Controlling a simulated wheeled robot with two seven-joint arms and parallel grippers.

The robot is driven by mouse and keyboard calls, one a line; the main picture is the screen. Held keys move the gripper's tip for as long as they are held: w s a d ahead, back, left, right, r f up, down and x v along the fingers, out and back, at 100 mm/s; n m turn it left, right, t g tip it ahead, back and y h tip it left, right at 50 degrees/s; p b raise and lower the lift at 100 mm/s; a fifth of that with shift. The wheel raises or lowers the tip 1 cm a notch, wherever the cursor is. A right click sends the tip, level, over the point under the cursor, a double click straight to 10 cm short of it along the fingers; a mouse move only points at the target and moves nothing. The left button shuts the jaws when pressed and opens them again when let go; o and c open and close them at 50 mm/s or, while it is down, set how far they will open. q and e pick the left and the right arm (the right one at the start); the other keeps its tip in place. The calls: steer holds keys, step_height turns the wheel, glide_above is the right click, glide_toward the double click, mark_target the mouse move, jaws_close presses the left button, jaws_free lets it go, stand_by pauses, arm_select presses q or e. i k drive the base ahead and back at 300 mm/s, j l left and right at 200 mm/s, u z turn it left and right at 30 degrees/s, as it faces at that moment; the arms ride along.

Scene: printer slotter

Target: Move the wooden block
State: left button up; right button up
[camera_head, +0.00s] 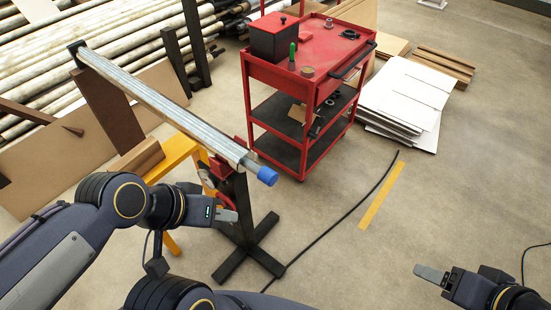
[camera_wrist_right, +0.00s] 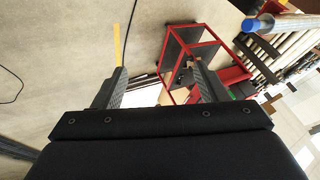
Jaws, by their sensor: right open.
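A brown wooden block (camera_head: 137,160) lies on the yellow stand (camera_head: 180,150) at the left of the head view, under the metal tube (camera_head: 165,105). My left gripper (camera_head: 230,207) is in front of the stand, to the lower right of the block and apart from it. I cannot tell whether its jaws are open. My right gripper (camera_head: 428,273) is at the lower right of the head view, far from the block. In the right wrist view (camera_wrist_right: 162,86) its two fingers are spread with nothing between them. The block cannot be made out in that view.
A red tool cart (camera_head: 335,60) stands at the back centre. A black cross-footed stand (camera_head: 245,235) supports the blue-capped end of the tube. White sheets (camera_head: 410,95) are stacked at the right.

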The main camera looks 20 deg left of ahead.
mark_target(146, 156)
steer(key=u, duration=1.9)
steer(key=i+j+z, duration=0.1)
steer(key=z, duration=0.85)
steer(key=i+j+z, duration=0.15)
steer(key=j+z, duration=0.25)
steer(key=j, duration=0.25)
steer(key=j+z, duration=0.4)
steer(key=j, duration=0.75)
steer(key=i+j, duration=0.1)
steer(key=j, duration=0.4)
steer(key=z, duration=0.05)
